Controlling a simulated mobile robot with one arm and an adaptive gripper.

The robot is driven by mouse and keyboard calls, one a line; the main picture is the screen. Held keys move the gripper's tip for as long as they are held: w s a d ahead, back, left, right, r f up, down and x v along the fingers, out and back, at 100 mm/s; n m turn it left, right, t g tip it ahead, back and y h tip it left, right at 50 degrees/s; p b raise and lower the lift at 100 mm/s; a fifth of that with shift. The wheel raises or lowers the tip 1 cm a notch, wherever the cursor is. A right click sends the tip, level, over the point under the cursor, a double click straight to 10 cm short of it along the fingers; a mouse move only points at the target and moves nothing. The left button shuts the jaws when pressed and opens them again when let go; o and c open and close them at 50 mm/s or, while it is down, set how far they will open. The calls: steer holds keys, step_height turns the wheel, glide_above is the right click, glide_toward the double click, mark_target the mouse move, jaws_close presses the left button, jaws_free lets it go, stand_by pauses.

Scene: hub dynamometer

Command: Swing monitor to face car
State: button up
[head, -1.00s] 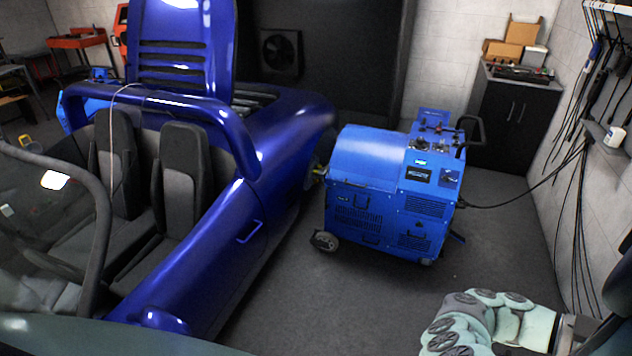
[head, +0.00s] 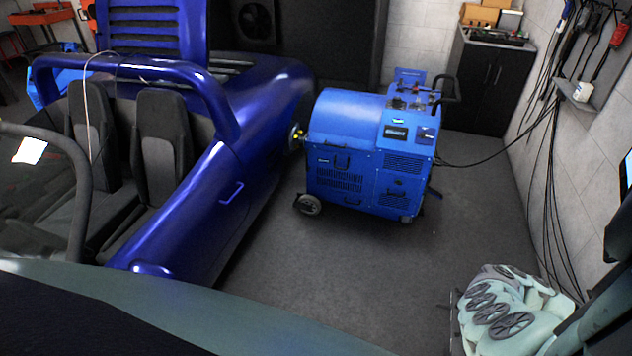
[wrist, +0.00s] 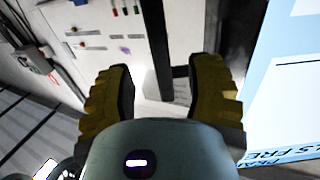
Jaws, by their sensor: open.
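The monitor (head: 627,178) shows only as a sliver of bright screen with a dark frame at the right edge of the head view. In the wrist view a large light blue screen with dark lettering, likely the monitor (wrist: 285,95), fills the right side. My gripper (wrist: 166,85) is open, with yellow ridged finger pads apart. A dark upright bar (wrist: 155,45) stands between and beyond the fingers; I cannot tell if it belongs to the monitor, and no contact shows. The blue open-top car (head: 215,190) is at left in the head view, its rear lid raised.
A blue wheeled dynamometer unit (head: 350,150) stands beside the car's wheel. A black cabinet (head: 490,80) is behind it, with cables hanging on the right wall. The grey floor (head: 330,265) in front is clear. In the wrist view a pale panel (wrist: 95,35) carries small tools.

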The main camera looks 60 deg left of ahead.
steer(key=p+x, duration=0.1)
steer(key=x, duration=0.5)
steer(key=shift+d, duration=0.15)
steer(key=shift+c, duration=0.2)
jaws_close()
stand_by(0.4)
